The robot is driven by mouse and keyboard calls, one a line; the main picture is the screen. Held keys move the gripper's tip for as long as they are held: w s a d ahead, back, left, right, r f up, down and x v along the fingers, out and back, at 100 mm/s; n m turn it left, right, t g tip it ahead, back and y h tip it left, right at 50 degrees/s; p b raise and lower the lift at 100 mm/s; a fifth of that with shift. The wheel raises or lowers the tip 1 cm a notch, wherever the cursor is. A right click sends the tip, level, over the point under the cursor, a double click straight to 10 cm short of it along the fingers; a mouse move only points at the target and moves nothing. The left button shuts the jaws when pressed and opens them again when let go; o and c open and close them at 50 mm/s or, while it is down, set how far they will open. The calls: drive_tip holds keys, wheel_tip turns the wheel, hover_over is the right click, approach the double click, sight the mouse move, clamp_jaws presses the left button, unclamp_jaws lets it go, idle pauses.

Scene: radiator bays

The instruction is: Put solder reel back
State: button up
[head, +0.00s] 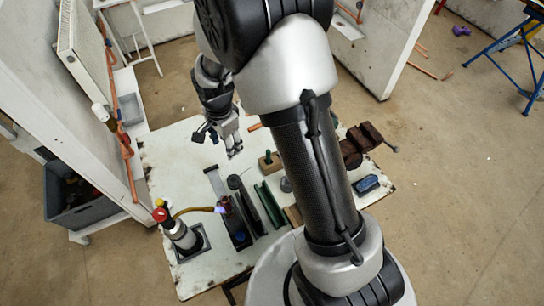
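My gripper (229,145) hangs over the far left part of the white worktable (170,150), fingers pointing down. The view is too small to tell whether its fingers are apart, and I make out nothing held between them. I cannot identify the solder reel for certain. A small grey round thing (286,184), partly hidden by my arm, and a dark rounded thing (235,182) at the end of a narrow holder both lie on the table, nearer than my gripper. Either could be the reel.
A gas bottle with red knob (178,231) stands at the table's left, its hose leading to a torch with a bluish tip (221,209). Dark and green trays (270,205), a green-handled block (267,162), a brown vice (360,146) and a blue box (366,184) occupy the table.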

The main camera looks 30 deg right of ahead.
drive_tip(key=s+d+r+n+t, duration=0.1)
drive_tip(key=s+r+n, duration=0.4)
drive_tip(key=s+r, duration=0.45)
drive_tip(key=s+d+r+n+t, duration=0.2)
drive_tip(key=s+r+n, duration=0.35)
drive_tip(key=r, duration=0.65)
drive_tip(key=s+r+n, duration=0.2)
drive_tip(key=s+n, duration=0.2)
drive_tip(key=s, duration=0.5)
drive_tip(key=shift+s+d+t, duration=0.2)
drive_tip(key=shift+s+t, duration=0.2)
wheel_tip(320, 180, down, 9)
drive_tip(key=b, duration=0.8)
drive_tip(key=shift+r+b, duration=0.15)
drive_tip(key=shift+b, duration=0.25)
